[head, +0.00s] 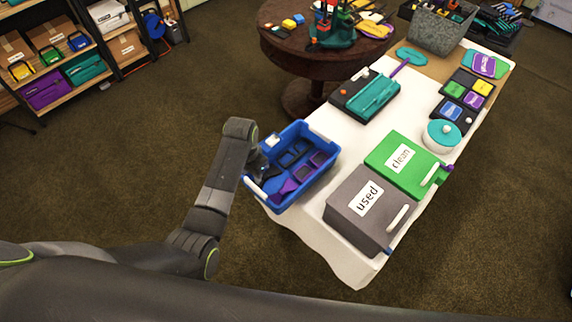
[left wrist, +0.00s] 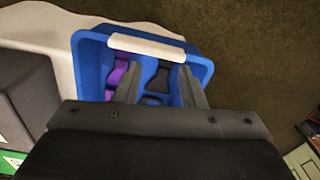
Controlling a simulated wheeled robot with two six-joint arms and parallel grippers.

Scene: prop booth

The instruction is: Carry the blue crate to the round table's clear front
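The blue crate (head: 322,146) stands at the left edge of the white-covered table. It has white end handles and holds purple and dark items. In the left wrist view the crate (left wrist: 205,66) shows one white handle (left wrist: 145,47) at its far end. My left gripper (head: 262,168) is at the crate's left side in the head view. In the left wrist view its fingers (left wrist: 160,80) are apart, over the crate; I see nothing clamped between them. The near part of the crate is hidden by the gripper. The brown round table (head: 288,52) is at the top. My right gripper is not in view.
The white-covered table (head: 345,270) also bears a grey "used" box (head: 350,228), a green "clean" box (head: 425,150) and a teal-topped case (head: 352,108). Blocks and a teal tool holder (head: 335,42) stand on the round table; its front edge is bare. Carpet (head: 180,100) is open at left.

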